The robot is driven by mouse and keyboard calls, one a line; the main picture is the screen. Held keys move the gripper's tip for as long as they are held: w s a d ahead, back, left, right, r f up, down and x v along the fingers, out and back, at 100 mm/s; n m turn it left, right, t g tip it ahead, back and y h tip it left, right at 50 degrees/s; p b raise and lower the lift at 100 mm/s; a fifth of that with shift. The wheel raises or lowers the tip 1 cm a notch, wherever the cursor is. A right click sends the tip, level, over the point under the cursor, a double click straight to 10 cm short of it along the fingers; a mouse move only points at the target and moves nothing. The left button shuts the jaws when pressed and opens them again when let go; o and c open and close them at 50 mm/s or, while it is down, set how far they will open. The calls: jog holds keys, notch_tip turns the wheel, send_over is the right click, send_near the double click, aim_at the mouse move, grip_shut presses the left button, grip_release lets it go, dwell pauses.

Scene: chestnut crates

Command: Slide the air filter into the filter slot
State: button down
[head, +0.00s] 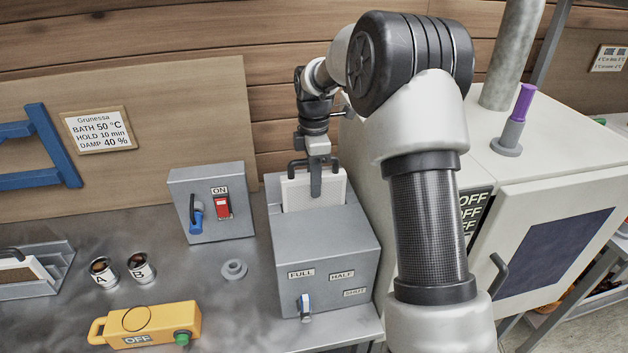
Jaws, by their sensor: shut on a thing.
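The slot opening itself is mostly hidden by the filter and gripper.
The housing's front has a lever (305,306) with FULL, HALF and SHUT labels. A grey switch box (212,205) stands to the left. A yellow device (148,326), a grey ring (234,269) and two cups lie on the bench. A pale cabinet (545,185) stands close on the right.

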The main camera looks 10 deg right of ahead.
jog(key=shift+f+b, duration=1.05)
jog(key=shift+f, duration=1)
jog(key=c, duration=1.4)
grip_release()
jog(key=shift+c, duration=0.2)
notch_tip(320, 180, up, 17)
jog(key=shift+r+p, duration=0.1)
jog(key=shift+p, duration=0.4)
jog(key=shift+r, duration=0.25)
